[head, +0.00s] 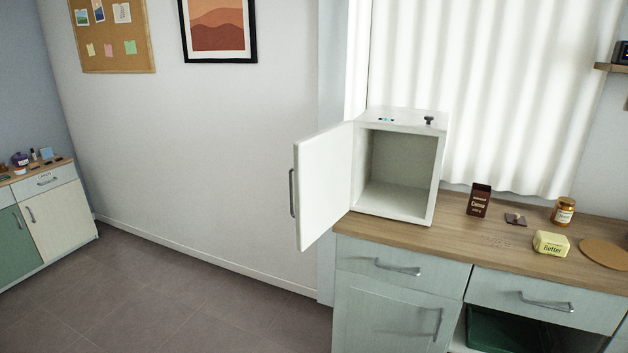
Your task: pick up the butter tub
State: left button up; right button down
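The butter tub (551,243) is pale yellow with a dark "Butter" label. It sits on the wooden counter (455,239) at the right, near the front edge. Neither of my grippers shows in the head view.
A white cabinet (437,157) with its door (323,186) wide open stands left on the counter. A brown cocoa box (479,200), a small dark item (515,219), an orange-brown jar (563,211) and a round board (604,253) are near the tub. The floor (190,290) at left is clear.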

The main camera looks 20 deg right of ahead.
aim_at(552, 245)
jog(key=i+z, duration=0.1)
jog(key=z, duration=0.8)
jog(key=i+j+z, duration=0.1)
jog(key=z, duration=0.35)
jog(key=i+j+z, duration=0.35)
jog(key=j+z, duration=0.15)
jog(key=i+j+z, duration=0.1)
jog(key=j+z, duration=0.2)
jog(key=i+j+z, duration=0.15)
jog(key=j, duration=0.4)
jog(key=j+z, duration=0.15)
jog(key=j, duration=0.45)
jog(key=i+j, duration=0.1)
jog(key=j, duration=0.35)
jog(key=i+j, duration=0.1)
jog(key=j, duration=0.35)
jog(key=i+j, duration=0.1)
jog(key=j, duration=0.35)
jog(key=l, duration=0.5)
jog(key=k+l, duration=0.1)
jog(key=l, duration=0.35)
jog(key=l+u, duration=0.1)
jog(key=l, duration=0.4)
jog(key=k, duration=0.05)
